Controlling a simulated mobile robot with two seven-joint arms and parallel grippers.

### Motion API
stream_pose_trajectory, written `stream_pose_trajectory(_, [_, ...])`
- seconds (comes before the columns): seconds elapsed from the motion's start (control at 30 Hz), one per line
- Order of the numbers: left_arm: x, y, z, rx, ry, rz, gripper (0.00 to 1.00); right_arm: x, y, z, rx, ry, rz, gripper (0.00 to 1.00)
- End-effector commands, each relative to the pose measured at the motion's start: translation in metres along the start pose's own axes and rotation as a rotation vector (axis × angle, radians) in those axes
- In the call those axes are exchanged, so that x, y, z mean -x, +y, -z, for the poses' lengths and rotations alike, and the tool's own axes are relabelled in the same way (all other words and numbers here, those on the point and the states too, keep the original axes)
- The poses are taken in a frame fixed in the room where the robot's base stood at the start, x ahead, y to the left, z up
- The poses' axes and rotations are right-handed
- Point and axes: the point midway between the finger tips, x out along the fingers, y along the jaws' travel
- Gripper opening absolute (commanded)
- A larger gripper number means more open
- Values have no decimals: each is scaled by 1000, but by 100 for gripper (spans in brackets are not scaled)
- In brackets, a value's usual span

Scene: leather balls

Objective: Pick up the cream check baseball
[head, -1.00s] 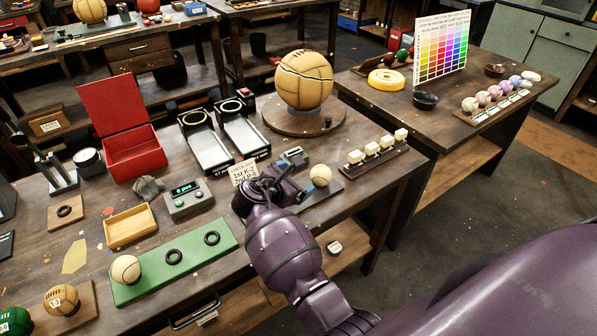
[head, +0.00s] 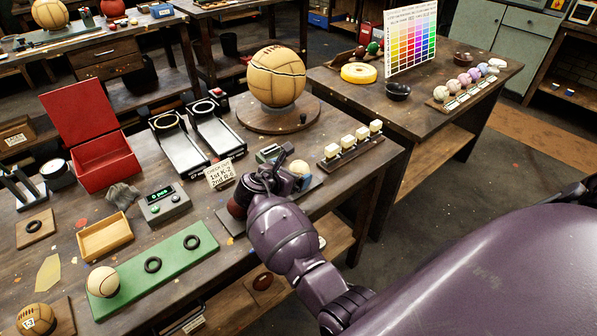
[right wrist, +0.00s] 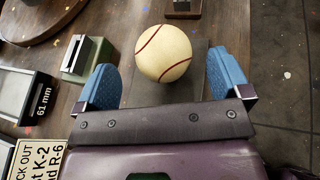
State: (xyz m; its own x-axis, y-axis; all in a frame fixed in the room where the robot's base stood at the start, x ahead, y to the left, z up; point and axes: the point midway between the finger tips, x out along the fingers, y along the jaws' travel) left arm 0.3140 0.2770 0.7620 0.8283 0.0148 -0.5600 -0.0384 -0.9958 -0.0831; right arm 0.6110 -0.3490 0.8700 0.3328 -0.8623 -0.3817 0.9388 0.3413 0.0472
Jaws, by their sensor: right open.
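A cream baseball with red seams (right wrist: 163,53) sits on a dark pad in the right wrist view. In the head view the same cream baseball (head: 299,168) shows at the right part of the near table, partly hidden by my right gripper. My right gripper (right wrist: 162,72) is open, with its two blue fingers on either side of the ball's near edge. The ball lies mostly beyond the fingertips, and I see no contact. In the head view the right gripper (head: 287,168) is beside the ball. My left gripper is not in view.
A checkout sign (head: 219,174) stands nearby. A rack of cream cubes (head: 350,145) is behind the ball. Another cream ball (head: 103,281) rests on a green mat (head: 135,293).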

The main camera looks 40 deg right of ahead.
Motion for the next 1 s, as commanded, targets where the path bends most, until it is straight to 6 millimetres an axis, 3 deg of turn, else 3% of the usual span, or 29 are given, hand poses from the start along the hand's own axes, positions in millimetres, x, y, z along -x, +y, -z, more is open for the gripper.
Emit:
stream_pose_trajectory(0.23, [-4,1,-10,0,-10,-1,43,-34,-3,5,1,0,1,95])
stream_pose_trajectory(0.53, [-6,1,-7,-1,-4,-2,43,-40,-3,4,-1,0,0,95])
stream_pose_trajectory(0.9, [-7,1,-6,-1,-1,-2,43,-40,-3,3,-1,0,-1,41])
stream_pose_trajectory(1.0, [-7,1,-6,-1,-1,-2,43,-40,-3,4,-1,0,-1,40])
